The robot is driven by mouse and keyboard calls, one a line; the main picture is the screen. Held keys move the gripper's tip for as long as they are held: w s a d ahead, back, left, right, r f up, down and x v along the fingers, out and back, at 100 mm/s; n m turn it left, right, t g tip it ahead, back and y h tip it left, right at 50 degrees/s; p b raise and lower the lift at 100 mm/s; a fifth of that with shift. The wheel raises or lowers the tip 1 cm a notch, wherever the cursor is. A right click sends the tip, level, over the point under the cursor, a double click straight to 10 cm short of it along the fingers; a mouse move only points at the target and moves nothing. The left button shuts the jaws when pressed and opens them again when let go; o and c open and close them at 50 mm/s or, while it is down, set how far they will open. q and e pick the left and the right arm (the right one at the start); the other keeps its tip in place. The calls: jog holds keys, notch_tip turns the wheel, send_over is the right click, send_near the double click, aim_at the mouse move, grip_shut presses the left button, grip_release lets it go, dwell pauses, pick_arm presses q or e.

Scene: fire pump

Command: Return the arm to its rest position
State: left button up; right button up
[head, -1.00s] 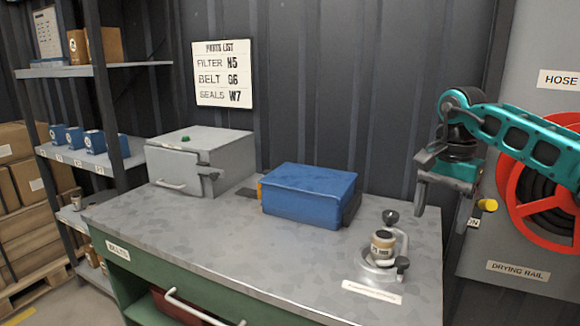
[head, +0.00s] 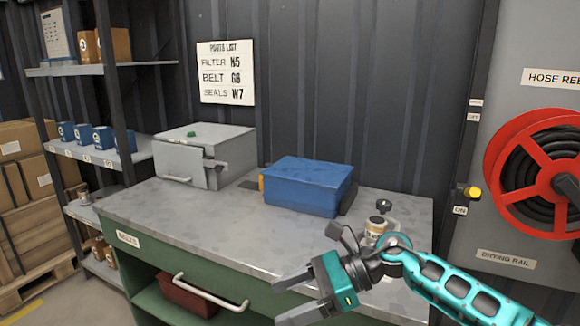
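My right arm (head: 460,287), teal and black, comes in from the lower right. Its gripper (head: 279,304) points left in front of the workbench's front edge, low in the picture. Its two grey fingers are apart with nothing seen between them. The wrist covers part of a small jar (head: 376,228) and its stand at the bench's right end. My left gripper is not in view.
The metal-topped bench (head: 200,225) holds a grey metal box (head: 184,163) and a blue box (head: 308,188). Below it is a green drawer front with a handle (head: 205,292). A red hose reel (head: 507,150) is on the right, shelves (head: 95,66) on the left.

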jog(key=s+a+m+t+y, duration=0.25)
jog(key=m+t+y, duration=0.3)
jog(key=m, duration=0.55)
jog(key=d+f+m+t+h, duration=0.4)
jog(key=m+t, duration=0.2)
jog(key=m, duration=0.7)
jog(key=d+f+m+t+h, duration=0.45)
jog(key=m+t, duration=0.25)
jog(key=m, duration=0.6)
jog(key=s+d+f+m+g+h, duration=0.6)
jog(key=s+d+f+m+h, duration=0.2)
jog(key=s+d+f+m, duration=0.3)
jog(key=s+f+m, duration=0.3)
jog(key=s+m, duration=0.1)
jog(key=m, duration=0.1)
jog(key=shift+s+d+f, duration=0.25)
jog(key=shift+d+f, duration=0.15)
jog(key=shift+c, duration=0.2)
